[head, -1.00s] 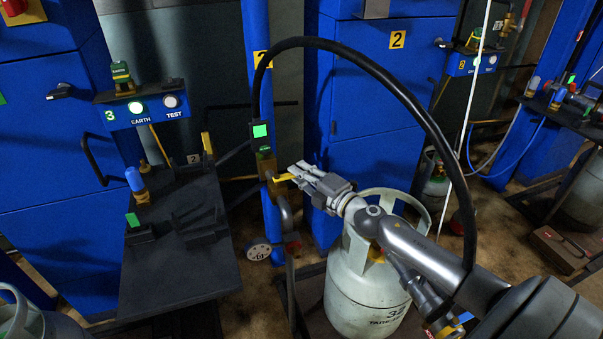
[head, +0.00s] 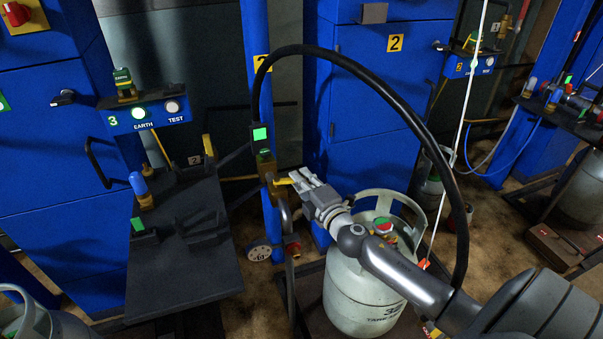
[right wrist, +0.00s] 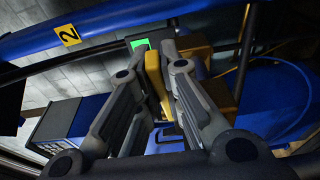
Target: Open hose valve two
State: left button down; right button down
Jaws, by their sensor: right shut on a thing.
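The blue post (head: 255,110) marked 2 carries a brass hose valve (head: 270,186) below a box with a lit green screen (head: 260,134). The valve's yellow lever (head: 281,181) points right toward my arm. My right gripper (head: 296,179) is at the lever. In the right wrist view the yellow lever (right wrist: 155,82) stands between the two fingers of the gripper (right wrist: 158,75), which are shut on it. The black hose (head: 400,88) arches from the post over my right arm. My left gripper is not in view.
A grey gas cylinder (head: 350,297) with a collar stands under my right forearm. A dark bench (head: 185,275) is left of the post. Blue cabinets (head: 375,95) stand behind. Further benches and cylinders are at the right.

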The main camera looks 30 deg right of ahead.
jog(key=shift+s+a+m+h, duration=0.3)
jog(key=shift+m+h, duration=0.3)
jog(key=shift+h, duration=0.4)
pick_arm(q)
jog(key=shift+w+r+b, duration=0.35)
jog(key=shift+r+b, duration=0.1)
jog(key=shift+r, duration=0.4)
pick_arm(e)
jog(key=shift+s+a+f+m+g+h, duration=0.1)
jog(key=shift+s+a+m+g+h, duration=0.2)
jog(key=shift+m+h, duration=0.5)
jog(key=shift+s+a+r+m+g+h, duration=0.15)
jog(key=shift+m+g+h, duration=0.3)
jog(key=shift+h, duration=0.6)
jog(key=shift+s+a+f+m+g+h, duration=0.15)
jog(key=shift+s+m+g+h, duration=0.2)
jog(key=shift+m+h, duration=0.45)
jog(key=c, duration=1.6)
grip_release()
jog(key=shift+o, duration=0.2)
jog(key=v, duration=1.2)
